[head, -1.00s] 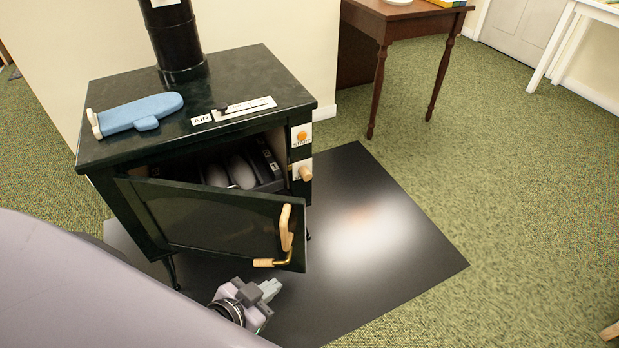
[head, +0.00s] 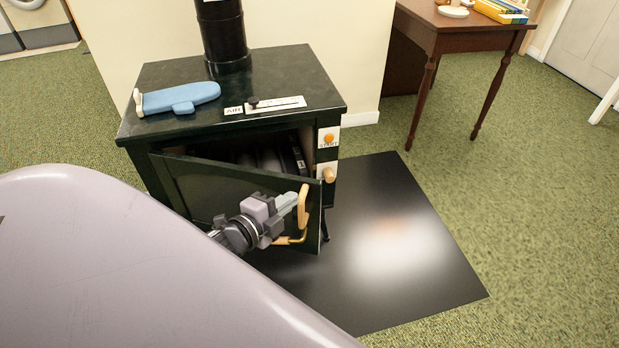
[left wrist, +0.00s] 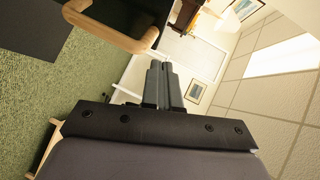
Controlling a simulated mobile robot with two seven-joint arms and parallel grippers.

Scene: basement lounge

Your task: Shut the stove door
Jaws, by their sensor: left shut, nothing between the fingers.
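The dark green stove (head: 280,85) stands with its door (head: 198,187) partly open, hinged at the left, so a gap shows the dark inside. A wooden handle (head: 304,207) sits near the door's free right edge, with a brass and wood latch lever (head: 290,240) below it. My left gripper (head: 297,200) is shut and empty, in front of the door with its fingertips close beside the handle. In the left wrist view the shut fingers (left wrist: 163,80) point towards the room, with the wooden handle (left wrist: 115,28) just ahead at upper left. I cannot tell whether they touch. My right gripper is not in view.
A black floor mat (head: 400,265) lies under and right of the stove. A brown table (head: 450,40) stands behind at the right. Green carpet is clear at the right.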

